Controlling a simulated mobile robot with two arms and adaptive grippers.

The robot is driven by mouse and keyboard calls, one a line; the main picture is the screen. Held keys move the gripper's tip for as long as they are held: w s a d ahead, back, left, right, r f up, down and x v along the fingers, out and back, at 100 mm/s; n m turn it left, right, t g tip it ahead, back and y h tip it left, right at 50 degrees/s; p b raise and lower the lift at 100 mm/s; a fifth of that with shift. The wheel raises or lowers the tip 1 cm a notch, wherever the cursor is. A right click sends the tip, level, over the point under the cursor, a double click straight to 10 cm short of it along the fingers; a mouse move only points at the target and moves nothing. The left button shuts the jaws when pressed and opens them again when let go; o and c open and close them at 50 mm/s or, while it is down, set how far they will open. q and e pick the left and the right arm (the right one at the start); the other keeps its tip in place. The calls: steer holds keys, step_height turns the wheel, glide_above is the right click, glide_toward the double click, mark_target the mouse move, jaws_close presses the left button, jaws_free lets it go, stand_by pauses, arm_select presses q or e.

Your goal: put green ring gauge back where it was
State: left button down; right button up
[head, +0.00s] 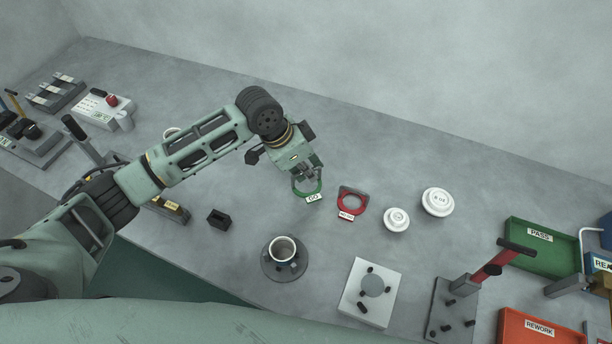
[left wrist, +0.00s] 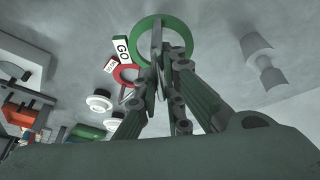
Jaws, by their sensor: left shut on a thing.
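The green ring gauge (head: 314,193), with a white GO label, is at the tip of my left gripper (head: 306,176) near the middle of the table in the head view. In the left wrist view the green ring (left wrist: 139,37) passes between the fingers (left wrist: 166,50), which are shut on it. I cannot tell whether the ring touches the table. A red ring gauge (head: 352,203) with a white label lies just to its right, apart from it; it also shows in the left wrist view (left wrist: 122,76). My right gripper is not in view.
White round pieces (head: 396,218) (head: 438,201) stand to the right. A cup (head: 282,249) sits on a dark round base in front. The table behind the rings is clear.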

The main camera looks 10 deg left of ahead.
arm_select(q)
steer(key=shift+w+a+f, duration=0.25)
steer(key=shift+a+f, duration=0.1)
steer(key=shift+f, duration=0.1)
step_height(320, 180, down, 4)
steer(key=shift+r+p, duration=0.2)
steer(key=shift+p, duration=0.35)
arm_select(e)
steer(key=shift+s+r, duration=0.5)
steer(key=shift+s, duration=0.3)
arm_select(q)
steer(key=shift+f, duration=0.1)
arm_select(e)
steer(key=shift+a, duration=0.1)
arm_select(q)
steer(key=shift+f, duration=0.1)
steer(key=c, duration=1.9)
jaws_free()
steer(key=shift+o, duration=0.2)
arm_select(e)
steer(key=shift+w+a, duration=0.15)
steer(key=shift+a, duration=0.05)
